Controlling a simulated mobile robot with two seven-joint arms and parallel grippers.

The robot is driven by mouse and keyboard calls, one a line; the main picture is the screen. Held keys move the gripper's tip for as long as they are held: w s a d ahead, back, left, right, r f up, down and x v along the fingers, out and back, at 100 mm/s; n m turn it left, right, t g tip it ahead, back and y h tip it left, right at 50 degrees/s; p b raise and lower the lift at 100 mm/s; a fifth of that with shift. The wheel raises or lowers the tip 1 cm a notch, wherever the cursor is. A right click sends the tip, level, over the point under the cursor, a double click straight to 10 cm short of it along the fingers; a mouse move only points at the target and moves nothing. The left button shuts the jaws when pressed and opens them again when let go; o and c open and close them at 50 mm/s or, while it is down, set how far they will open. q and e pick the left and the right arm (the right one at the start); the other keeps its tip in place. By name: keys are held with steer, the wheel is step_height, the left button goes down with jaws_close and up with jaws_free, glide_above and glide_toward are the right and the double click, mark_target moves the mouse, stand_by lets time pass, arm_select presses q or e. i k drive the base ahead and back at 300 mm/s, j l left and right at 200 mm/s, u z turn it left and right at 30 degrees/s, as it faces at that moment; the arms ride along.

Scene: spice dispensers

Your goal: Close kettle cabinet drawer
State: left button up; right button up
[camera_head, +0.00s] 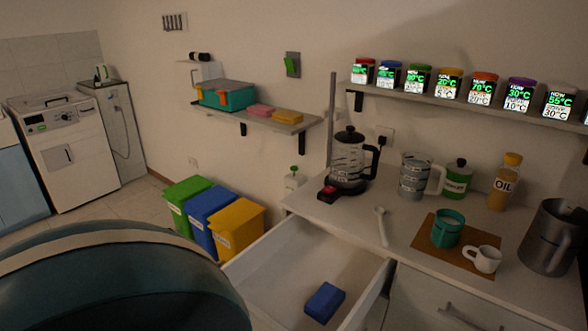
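The drawer (280,265) of the kettle cabinet is pulled out, and its white inside is open to view. A blue block-like object (324,302) lies in it, toward the right part of its floor. The near end of the drawer is cut off by the bottom edge of the view. The glass kettle (347,160) stands on its black base on the white counter (365,212), behind the drawer. Neither of my grippers shows.
A second drawer or door front (450,305) with a handle is to the right. Green, blue and yellow bins (236,228) stand left of the cabinet. A mug (484,260) and teal cup (446,228) stand on a brown mat on the counter.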

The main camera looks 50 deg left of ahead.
mark_target(277, 274)
steer(key=u, duration=2.05)
steer(key=j+z, duration=0.4)
steer(key=i+l, duration=0.05)
